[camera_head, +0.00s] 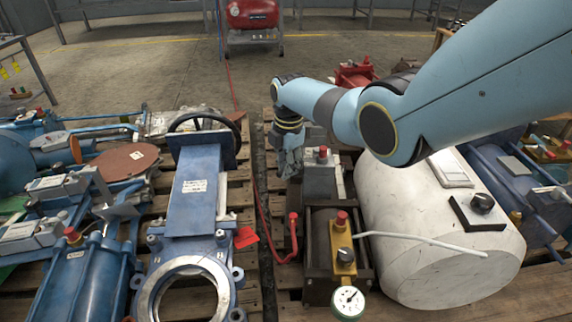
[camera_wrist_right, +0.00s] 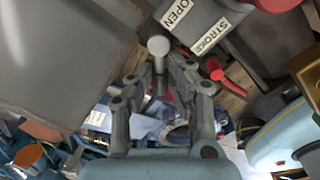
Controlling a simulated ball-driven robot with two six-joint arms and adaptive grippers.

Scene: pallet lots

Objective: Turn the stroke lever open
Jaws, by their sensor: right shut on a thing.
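The stroke lever (camera_wrist_right: 158,46) shows in the wrist view as a light grey round knob on a short stem. It stands beside a grey housing (camera_wrist_right: 205,14) with white labels reading OPEN and STROKE. My right gripper (camera_wrist_right: 160,68) is shut on the lever, with one finger on each side of the stem. In the head view my right gripper (camera_head: 290,163) points down beside a grey box with a red button (camera_head: 322,170). The lever itself is hidden there. My left gripper is in neither view.
A big white cylinder (camera_head: 415,215) lies right of the gripper. A blue gate valve (camera_head: 195,200) with a black handwheel lies to the left. A red-handled bent lever (camera_head: 291,235) and a gauge (camera_head: 348,302) are nearer. Open concrete floor lies behind the pallets.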

